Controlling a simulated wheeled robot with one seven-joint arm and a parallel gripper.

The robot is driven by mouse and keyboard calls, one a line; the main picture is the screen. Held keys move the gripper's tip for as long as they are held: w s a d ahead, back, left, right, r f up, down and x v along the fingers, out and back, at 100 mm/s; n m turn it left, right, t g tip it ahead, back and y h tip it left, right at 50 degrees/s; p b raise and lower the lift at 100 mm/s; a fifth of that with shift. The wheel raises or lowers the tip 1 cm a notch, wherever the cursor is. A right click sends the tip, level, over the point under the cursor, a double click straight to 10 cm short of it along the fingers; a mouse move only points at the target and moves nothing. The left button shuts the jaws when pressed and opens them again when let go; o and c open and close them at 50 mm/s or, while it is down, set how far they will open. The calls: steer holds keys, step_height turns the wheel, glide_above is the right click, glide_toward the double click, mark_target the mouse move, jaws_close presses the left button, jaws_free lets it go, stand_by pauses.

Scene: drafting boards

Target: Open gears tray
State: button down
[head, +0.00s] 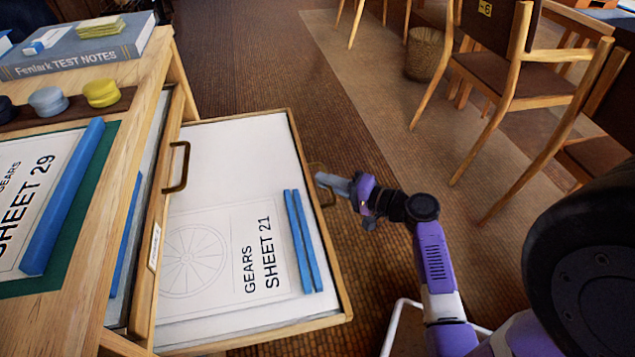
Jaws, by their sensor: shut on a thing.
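The gears tray (225,137) is a wide, shallow wooden drawer, pulled well out of the desk in the head view. Inside lies a pale drawing with a spoked wheel, marked GEARS SHEET 21 (215,250). Two blue bars (303,241) lie across the sheet's right part. The tray's handle (326,199) is on its outer front face at the right, mostly hidden. My gripper (328,183) reaches in from the right and is shut on this handle.
Another drawer front with a dark handle (178,167) is above the tray, nearly closed. The desk top (150,75) holds a book, round pots and a green mat with SHEET 29. Wooden chairs (490,75) and a wicker basket (424,54) stand right.

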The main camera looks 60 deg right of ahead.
steer(key=shift+s+d+f, duration=0.1)
steer(key=shift+s+d, duration=0.3)
steer(key=shift+s, duration=0.2)
steer(key=c, duration=1.5)
jaws_free()
steer(key=s+a+r+p, duration=0.1)
steer(key=s+p, duration=0.1)
steer(key=s, duration=0.5)
steer(key=shift+s, duration=0.3)
steer(key=shift+r, duration=0.1)
